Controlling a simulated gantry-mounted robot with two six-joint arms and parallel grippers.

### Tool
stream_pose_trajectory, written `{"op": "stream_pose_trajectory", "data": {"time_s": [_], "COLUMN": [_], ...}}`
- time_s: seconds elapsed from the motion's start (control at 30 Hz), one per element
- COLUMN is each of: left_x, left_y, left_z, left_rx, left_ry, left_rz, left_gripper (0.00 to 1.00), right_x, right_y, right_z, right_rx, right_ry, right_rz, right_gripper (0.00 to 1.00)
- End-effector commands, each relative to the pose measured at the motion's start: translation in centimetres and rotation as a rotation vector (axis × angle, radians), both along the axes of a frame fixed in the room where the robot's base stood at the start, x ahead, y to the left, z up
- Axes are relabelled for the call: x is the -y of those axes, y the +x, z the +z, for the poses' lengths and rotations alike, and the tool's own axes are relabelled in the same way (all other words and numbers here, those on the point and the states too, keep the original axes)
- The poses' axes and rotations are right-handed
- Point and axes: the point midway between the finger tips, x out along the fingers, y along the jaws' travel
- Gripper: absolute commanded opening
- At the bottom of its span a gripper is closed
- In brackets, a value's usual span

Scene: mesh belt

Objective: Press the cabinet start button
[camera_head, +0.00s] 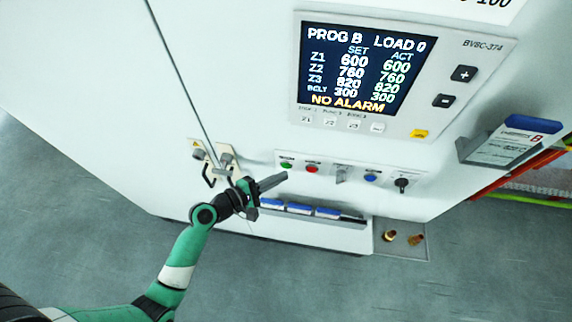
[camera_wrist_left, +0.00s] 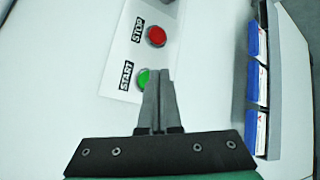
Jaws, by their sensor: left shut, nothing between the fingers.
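The green start button (camera_head: 287,165) sits at the left end of the control strip (camera_head: 328,176) on the white cabinet. The left wrist view shows the green button (camera_wrist_left: 144,78) beside a START label, partly behind my fingers. The red stop button (camera_head: 311,169) is just to its right; it also shows in the left wrist view (camera_wrist_left: 156,36). My left gripper (camera_head: 284,176) is shut and empty, its fingertips just below the green button in the head view. In the left wrist view its fingertips (camera_wrist_left: 157,72) overlap the button's right edge. Contact cannot be told. My right gripper is not in view.
Door handles (camera_head: 213,165) stick out left of the strip. A holder with blue-topped cards (camera_head: 300,209) runs below it. A display panel (camera_head: 355,65) is above. A tray (camera_head: 413,250) with brass pieces sits low right. A blue-topped card box (camera_head: 510,140) projects at the right.

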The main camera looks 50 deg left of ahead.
Motion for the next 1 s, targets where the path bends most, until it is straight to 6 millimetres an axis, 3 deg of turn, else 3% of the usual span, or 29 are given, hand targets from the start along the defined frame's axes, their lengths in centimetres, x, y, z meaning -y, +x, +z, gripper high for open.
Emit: {"op": "stream_pose_trajectory", "data": {"time_s": [0.37, 0.8, 1.0], "left_x": [0.3, 2.9, 3.1], "left_y": [-0.3, -3.7, -4.1], "left_z": [0.1, 0.0, 0.0], "left_rx": [0.001, -0.001, 0.001], "left_ry": [0.000, 0.000, 0.001], "left_rz": [-0.001, -0.002, -0.001], "left_gripper": [0.00, 0.00, 0.00], "right_x": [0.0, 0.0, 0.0], "right_y": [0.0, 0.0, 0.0], "right_z": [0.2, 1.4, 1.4], "right_rx": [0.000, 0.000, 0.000], "right_ry": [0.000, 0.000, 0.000], "right_rz": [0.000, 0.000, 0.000], "right_gripper": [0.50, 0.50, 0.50]}}
